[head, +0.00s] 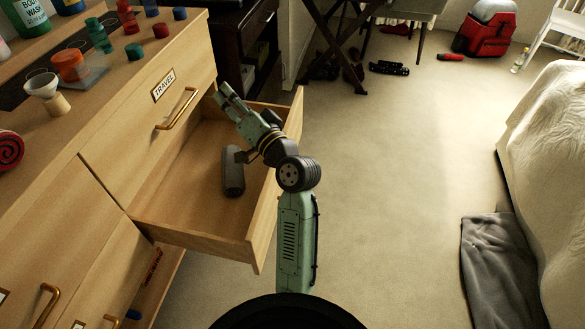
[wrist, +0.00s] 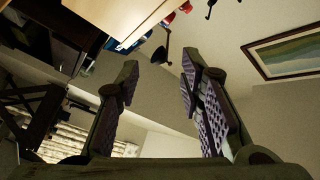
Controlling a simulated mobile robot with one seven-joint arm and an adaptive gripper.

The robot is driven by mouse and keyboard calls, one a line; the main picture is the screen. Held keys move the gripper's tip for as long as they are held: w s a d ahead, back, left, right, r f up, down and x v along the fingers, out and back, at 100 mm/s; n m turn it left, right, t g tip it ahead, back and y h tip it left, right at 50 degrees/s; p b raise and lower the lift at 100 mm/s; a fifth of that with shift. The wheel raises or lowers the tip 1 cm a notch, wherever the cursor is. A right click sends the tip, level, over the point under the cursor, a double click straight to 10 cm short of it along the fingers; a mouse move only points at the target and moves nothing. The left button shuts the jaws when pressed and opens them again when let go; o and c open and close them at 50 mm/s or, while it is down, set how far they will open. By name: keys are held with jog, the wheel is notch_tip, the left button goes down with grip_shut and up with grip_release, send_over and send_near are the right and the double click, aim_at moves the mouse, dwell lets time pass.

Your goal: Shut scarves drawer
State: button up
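An open wooden drawer (head: 180,205) juts out from the dresser, below a shut drawer front labelled TRAVEL (head: 163,86) with a brass handle (head: 178,109). The open drawer's front panel (head: 262,225) faces away from the head view, so its label and handle are hidden, and I cannot tell if it is the scarves drawer. My gripper (head: 222,92) is above the far end of the open drawer, close to the dresser face. In the wrist view its two fingers (wrist: 160,66) are apart with nothing between them. A dark grey cylinder (head: 233,175) shows over the drawer; I cannot tell whether it lies inside.
Below, another drawer (head: 165,285) stands partly open, with red and blue items in it. Bottles and small jars (head: 100,35) stand on the dresser top. A dark cabinet (head: 245,40) is beyond. The carpet (head: 390,190) right of the drawer is clear up to a grey blanket (head: 497,270).

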jog(key=s+d+f+m, duration=0.1)
jog(key=d+f, duration=0.3)
jog(key=s+d+f+m+h, duration=0.1)
jog(key=d+f+m, duration=0.1)
jog(key=d+f, duration=0.3)
jog(key=d+f+m+h+b, duration=0.1)
jog(key=d+f+m, duration=0.1)
jog(key=d+f, duration=0.2)
jog(key=shift+s+d+f+g, duration=0.3)
jog(key=shift+s+d+f, duration=0.1)
jog(key=shift+f, duration=0.1)
jog(key=shift+c, duration=1.2)
jog(key=s+d+f+m, duration=0.2)
jog(key=s+d+f, duration=0.1)
jog(key=d+f, duration=0.1)
jog(key=s+d+f+m+h+b, duration=0.1)
jog(key=s+d+f+m, duration=0.1)
jog(key=s+d+f, duration=0.1)
jog(key=shift+s+d+f, duration=0.4)
jog(key=shift+s+d, duration=0.3)
grip_shut()
jog(key=s+a+p+x, duration=0.1)
jog(key=a+p+x, duration=0.1)
jog(key=x, duration=1)
jog(key=shift+a+r+p, duration=0.2)
jog(key=shift+a+p, duration=0.15)
jog(key=shift+p, duration=0.1)
jog(key=shift+w, duration=0.15)
